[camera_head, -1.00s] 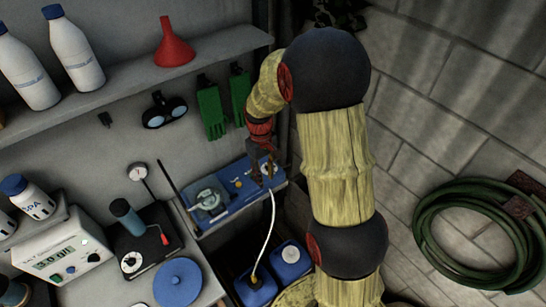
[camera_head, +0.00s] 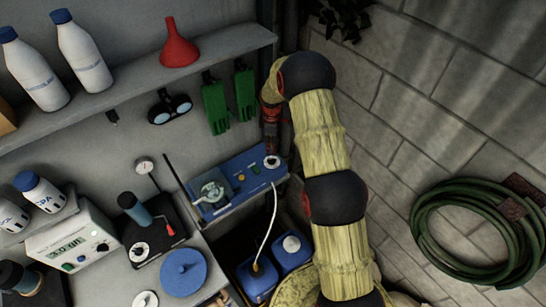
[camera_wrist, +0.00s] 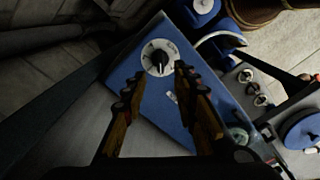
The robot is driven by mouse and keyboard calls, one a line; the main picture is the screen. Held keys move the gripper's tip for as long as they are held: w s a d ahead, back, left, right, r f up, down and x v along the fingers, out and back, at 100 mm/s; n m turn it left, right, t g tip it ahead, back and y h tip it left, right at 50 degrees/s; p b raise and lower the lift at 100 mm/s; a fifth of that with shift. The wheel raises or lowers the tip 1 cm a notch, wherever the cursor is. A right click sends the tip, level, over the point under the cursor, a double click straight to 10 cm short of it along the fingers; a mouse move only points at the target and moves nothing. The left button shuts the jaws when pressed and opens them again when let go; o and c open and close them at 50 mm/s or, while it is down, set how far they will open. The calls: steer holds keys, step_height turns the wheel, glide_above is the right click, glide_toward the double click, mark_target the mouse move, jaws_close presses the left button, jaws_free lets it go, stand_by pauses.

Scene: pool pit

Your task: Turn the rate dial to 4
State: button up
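The blue pump unit (camera_head: 236,183) sits on a ledge below the shelf. Its rate dial (camera_head: 272,162) is a white disc with a dark knob near the right end. In the wrist view the dial (camera_wrist: 160,57) lies just beyond my fingertips, its black pointer knob clear of them. The scale marks are too small to read. My gripper (camera_wrist: 155,80) is open and empty, one finger on each side below the dial. In the head view the gripper end is dark and partly hidden beside the unit's far right edge.
A white tube (camera_head: 266,232) hangs from the unit to blue canisters (camera_head: 257,275). Green gloves (camera_head: 216,108) and goggles (camera_head: 170,110) hang on the wall above. A shelf (camera_head: 130,85) overhangs at left. A green hose (camera_head: 480,240) hangs on the right wall.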

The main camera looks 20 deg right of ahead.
mark_target(272, 159)
steer(key=shift+f+p, duration=0.8)
steer(key=shift+f, duration=3.1)
steer(key=shift+c, duration=1)
jaws_close()
